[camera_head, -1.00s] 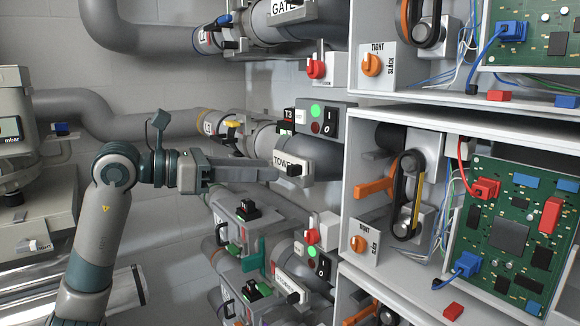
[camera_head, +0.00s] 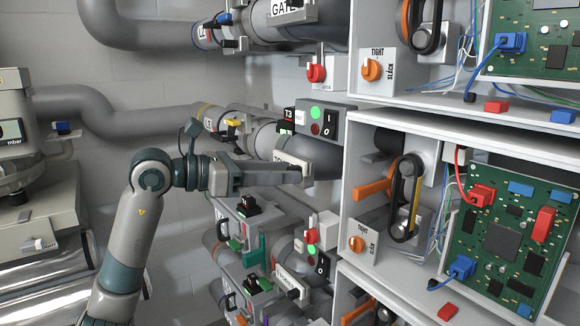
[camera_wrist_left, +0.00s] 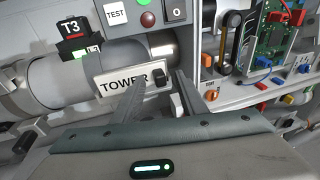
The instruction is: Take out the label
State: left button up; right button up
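The label is a white plate reading "TOWER" (camera_wrist_left: 118,84) with a black knob (camera_wrist_left: 160,76) at its right end, set on a grey pipe. In the head view the label (camera_head: 287,158) is mostly hidden behind my left gripper (camera_head: 299,174). In the left wrist view my left gripper (camera_wrist_left: 163,80) is open, with its fingertips apart on either side of the knob. I cannot tell whether they touch it. My right gripper is not in view.
A control box with green and red lights (camera_head: 323,121) and a T3 tag (camera_wrist_left: 74,36) are just above the label. A white cabinet (camera_head: 400,150) with belts and a circuit board stands to the right. More pipes and valves (camera_head: 250,206) lie below.

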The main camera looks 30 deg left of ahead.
pick_arm(q)
grip_shut()
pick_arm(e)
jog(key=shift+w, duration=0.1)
pick_arm(q)
jog(key=shift+s+r, duration=0.1)
dwell(0.3)
